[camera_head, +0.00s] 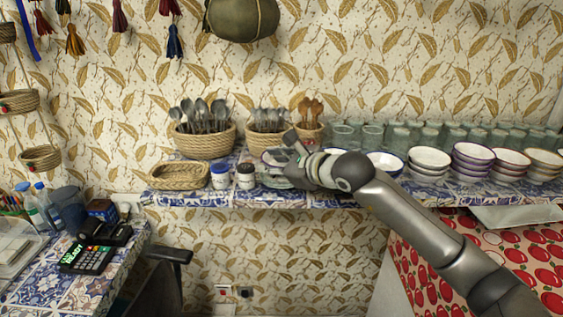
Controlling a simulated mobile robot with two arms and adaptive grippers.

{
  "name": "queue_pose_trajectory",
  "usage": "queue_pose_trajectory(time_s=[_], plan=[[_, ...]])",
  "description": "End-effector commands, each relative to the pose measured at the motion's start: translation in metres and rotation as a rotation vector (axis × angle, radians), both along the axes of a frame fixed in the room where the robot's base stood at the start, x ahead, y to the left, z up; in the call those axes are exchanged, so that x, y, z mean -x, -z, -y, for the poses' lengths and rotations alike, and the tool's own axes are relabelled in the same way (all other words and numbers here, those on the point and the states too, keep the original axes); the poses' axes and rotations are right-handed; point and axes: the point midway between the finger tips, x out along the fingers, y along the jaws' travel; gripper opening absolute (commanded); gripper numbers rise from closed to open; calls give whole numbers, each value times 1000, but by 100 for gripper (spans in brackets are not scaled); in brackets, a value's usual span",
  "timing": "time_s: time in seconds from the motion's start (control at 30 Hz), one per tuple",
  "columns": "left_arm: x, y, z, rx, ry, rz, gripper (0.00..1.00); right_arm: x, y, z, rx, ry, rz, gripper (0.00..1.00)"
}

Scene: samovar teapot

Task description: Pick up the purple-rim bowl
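A stack of white bowls with purple rims (474,154) stands on the tiled shelf at the right, between other bowl stacks. My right arm comes in from the lower right and reaches left across the shelf. My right gripper (285,158) is over the middle of the shelf, in front of the spoon baskets and well to the left of the purple-rim stack. A pale dish (272,157) shows partly behind the gripper; its rim colour and whether it touches the fingers are unclear. The finger opening is too small to make out. My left gripper is out of view.
Dark-blue-rim (385,161), brown-rim (430,157) and orange-rim bowls (545,160) flank the stack, with glasses (400,137) behind. Spoon baskets (203,142), a shallow basket (179,176) and jars (220,176) stand left. A card terminal (88,258) sits lower left.

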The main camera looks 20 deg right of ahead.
Motion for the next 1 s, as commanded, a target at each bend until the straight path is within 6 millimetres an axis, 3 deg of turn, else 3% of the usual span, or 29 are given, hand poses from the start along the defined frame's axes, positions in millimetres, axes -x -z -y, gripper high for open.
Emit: queue_pose_trajectory(time_s=[0.3,0.57,1.0], plan=[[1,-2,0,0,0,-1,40,-4,4,-2,3,0,-3,32],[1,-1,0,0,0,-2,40,-4,5,-2,3,1,-5,0],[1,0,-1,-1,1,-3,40,-4,2,-2,2,1,-3,0]])
